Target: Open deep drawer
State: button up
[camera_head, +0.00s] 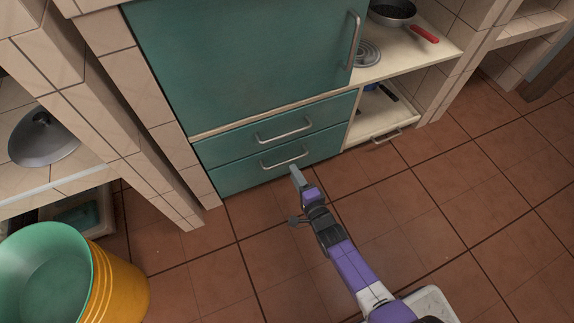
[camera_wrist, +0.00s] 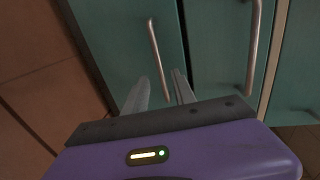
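A teal cabinet has two stacked drawers, both shut. The upper drawer (camera_head: 235,141) has a metal bar handle (camera_head: 285,131). The lower drawer (camera_head: 235,178) has a similar handle (camera_head: 284,159). My gripper (camera_head: 296,176) is in front of the lower drawer, near the right end of its handle. In the wrist view, the fingers of my gripper (camera_wrist: 160,88) are apart, with the lower handle (camera_wrist: 157,55) appearing between their tips. I cannot tell whether they touch it. The upper handle (camera_wrist: 253,45) shows farther right.
A large teal door (camera_head: 245,65) is above the drawers. An open shelf (camera_head: 425,55) with a pan (camera_head: 392,11) stands to the right. A yellow bucket (camera_head: 118,285) is at lower left. The tiled floor (camera_head: 430,200) to the right is clear.

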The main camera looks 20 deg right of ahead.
aim_at(287, 161)
jog(key=shift+w+f+b, duration=0.2)
jog(key=shift+w+b, duration=0.6)
jog(key=shift+w, duration=0.4)
jog(key=shift+w+f+b, duration=0.25)
jog(key=shift+w+b, duration=0.5)
jog(key=shift+w, duration=0.4)
jog(key=shift+w+f+b, duration=0.2)
jog(key=shift+w+b, duration=0.6)
jog(key=shift+w, duration=0.4)
grip_shut()
